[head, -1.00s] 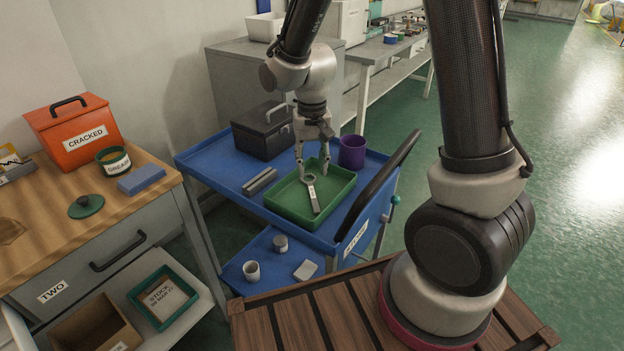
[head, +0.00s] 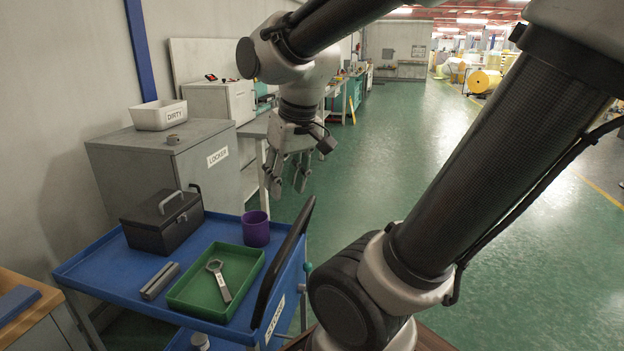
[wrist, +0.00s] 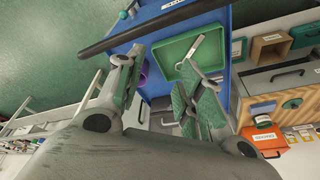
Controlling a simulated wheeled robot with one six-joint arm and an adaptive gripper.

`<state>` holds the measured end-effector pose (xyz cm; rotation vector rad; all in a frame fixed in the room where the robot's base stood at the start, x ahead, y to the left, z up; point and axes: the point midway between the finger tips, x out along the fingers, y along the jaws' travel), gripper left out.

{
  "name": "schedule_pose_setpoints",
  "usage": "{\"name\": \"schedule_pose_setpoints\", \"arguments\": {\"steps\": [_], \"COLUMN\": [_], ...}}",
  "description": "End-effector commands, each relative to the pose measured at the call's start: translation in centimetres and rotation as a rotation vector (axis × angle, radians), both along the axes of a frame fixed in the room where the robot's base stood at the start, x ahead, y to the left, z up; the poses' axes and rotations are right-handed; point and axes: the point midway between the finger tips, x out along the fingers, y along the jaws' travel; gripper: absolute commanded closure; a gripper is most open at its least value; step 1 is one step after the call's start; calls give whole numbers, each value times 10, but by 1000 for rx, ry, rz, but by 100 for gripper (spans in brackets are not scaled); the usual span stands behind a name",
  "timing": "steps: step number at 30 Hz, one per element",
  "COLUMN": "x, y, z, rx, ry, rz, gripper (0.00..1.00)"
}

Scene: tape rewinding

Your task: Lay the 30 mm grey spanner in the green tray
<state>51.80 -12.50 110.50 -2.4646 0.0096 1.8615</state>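The grey spanner (head: 219,280) lies in the green tray (head: 184,302) on the blue trolley top, its ring end toward the back and its labelled handle toward the front. The label is too small to read. The spanner also shows in the wrist view (wrist: 196,46), inside the tray (wrist: 158,54). My gripper (head: 288,186) is raised above and behind the trolley, to the right of the tray and clear of it. Its fingers are apart and nothing is between them; they also show spread in the wrist view (wrist: 166,88).
The blue trolley (head: 95,270) also carries a dark toolbox (head: 160,228), a purple cup (head: 256,232) and grey bars (head: 160,281). A black handle (head: 284,262) rises along its right edge. A grey locker (head: 150,165) with a white "DIRTY" bin (head: 160,115) stands behind. Green floor is free to the right.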

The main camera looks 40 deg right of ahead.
Motion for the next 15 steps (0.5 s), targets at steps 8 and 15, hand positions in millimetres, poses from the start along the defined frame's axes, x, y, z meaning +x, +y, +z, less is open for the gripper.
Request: {"name": "schedule_pose_setpoints", "arguments": {"steps": [8, 15], "x": [-56, -60], "y": [-23, -24], "z": [16, 16], "rx": [-36, -38], "ry": [-96, -98], "rz": [29, 33], "gripper": [63, 63]}}
